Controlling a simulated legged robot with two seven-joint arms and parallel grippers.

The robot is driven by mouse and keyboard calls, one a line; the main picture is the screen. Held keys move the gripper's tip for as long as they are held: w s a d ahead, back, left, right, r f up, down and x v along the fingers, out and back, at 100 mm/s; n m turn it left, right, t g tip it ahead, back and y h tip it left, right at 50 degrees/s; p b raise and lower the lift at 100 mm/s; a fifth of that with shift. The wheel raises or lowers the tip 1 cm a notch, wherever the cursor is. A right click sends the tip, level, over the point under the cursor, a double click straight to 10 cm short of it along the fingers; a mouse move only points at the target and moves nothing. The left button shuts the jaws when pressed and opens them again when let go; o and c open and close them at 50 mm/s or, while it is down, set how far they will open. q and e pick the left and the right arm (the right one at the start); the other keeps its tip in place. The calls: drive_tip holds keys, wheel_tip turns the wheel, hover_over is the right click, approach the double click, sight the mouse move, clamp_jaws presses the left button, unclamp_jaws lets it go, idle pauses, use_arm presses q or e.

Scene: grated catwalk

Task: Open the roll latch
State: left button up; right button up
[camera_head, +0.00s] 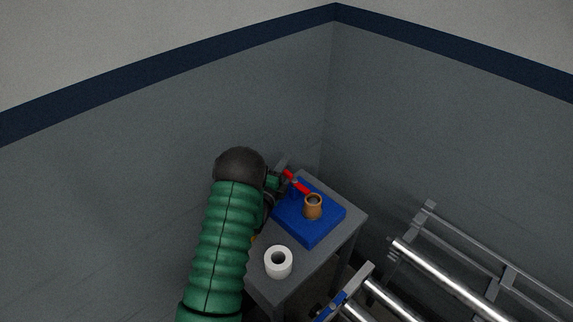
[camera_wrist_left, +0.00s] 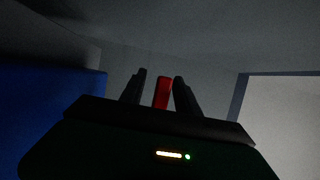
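The roll latch stands on a grey table. It has a blue base (camera_head: 310,231), a brown cylinder (camera_head: 313,207) and a red handle (camera_head: 297,182) slanting up to the left. My left gripper (camera_head: 283,170) is at the handle's upper left end, partly hidden behind my green arm. In the left wrist view the red handle (camera_wrist_left: 162,93) shows between the two dark fingers (camera_wrist_left: 160,82). A gap shows on its left side; it lies close to the right finger. I cannot tell whether they touch. My right gripper is not in view.
A white roll (camera_head: 278,262) stands on the grey table (camera_head: 357,220) in front of the blue base. Metal rails (camera_head: 450,275) lie to the right. Grey walls (camera_head: 420,120) meet in a corner behind the table.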

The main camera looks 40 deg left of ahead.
use_arm(q)
drive_tip(key=shift+w+a, duration=0.15)
drive_tip(key=shift+w, duration=0.35)
clamp_jaws()
drive_tip(key=shift+f, duration=0.1)
